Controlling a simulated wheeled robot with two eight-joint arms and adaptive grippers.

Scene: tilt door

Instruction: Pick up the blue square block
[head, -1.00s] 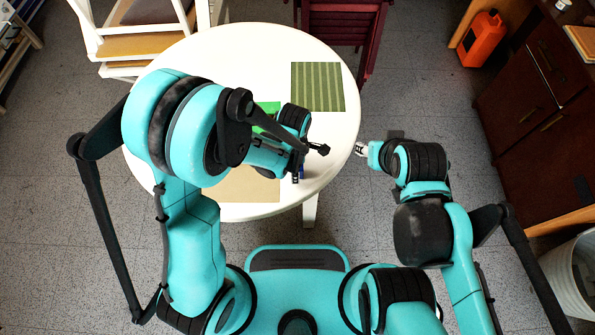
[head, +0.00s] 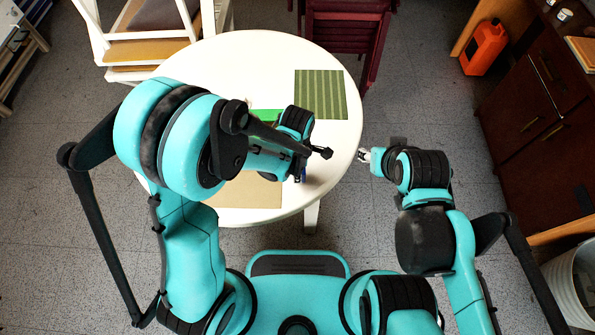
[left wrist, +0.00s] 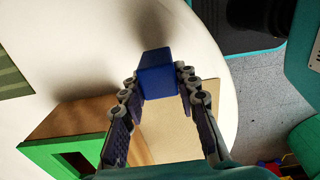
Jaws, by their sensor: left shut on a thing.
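The blue square block (left wrist: 157,76) is between the two fingertips of my left gripper (left wrist: 158,82) in the left wrist view, with both fingers closed against its sides. In the head view my left gripper (head: 300,174) is over the front right part of the round white table (head: 335,145), and the block is mostly hidden by the arm. Whether the block is clear of the tabletop is hard to tell. My right gripper (head: 364,155) is just off the table's right edge, too small to judge its fingers.
A green box-like thing (left wrist: 62,158) with a wooden top stands near my left gripper. A tan board (head: 250,192) lies at the table's front, and a green striped mat (head: 320,94) at the back right. Chairs stand behind the table; a dark cabinet (head: 535,115) stands right.

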